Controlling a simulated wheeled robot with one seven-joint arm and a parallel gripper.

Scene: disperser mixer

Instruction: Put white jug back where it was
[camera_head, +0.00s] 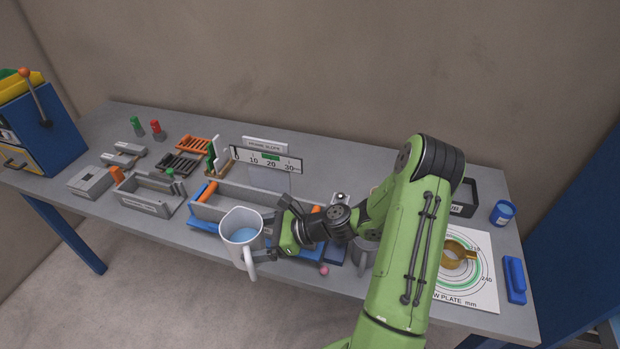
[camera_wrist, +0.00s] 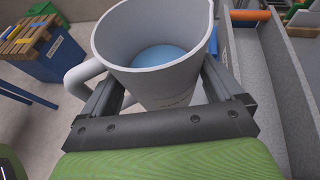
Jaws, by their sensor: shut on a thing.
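The white jug (camera_head: 243,232) is a tapered cup with a handle and blue liquid inside. My gripper (camera_head: 274,229) is shut on it and holds it upright, in front of the grey trough on the bench, near the bench's front edge. In the wrist view the jug (camera_wrist: 160,55) fills the middle, with its handle at the left and a finger of my gripper (camera_wrist: 160,95) on either side. A second grey vessel (camera_head: 362,256) stands on the bench, partly hidden behind my arm. The jug's underside is hidden in the wrist view.
The grey bench (camera_head: 320,185) carries a long trough (camera_head: 235,198), a scale sign (camera_head: 268,159), a tray (camera_head: 150,195) and several small parts at left. A flow plate sheet (camera_head: 478,290) with a brass ring (camera_head: 457,254) and a blue jar (camera_head: 502,212) are at right. A pink ball (camera_head: 323,270) lies near the front edge.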

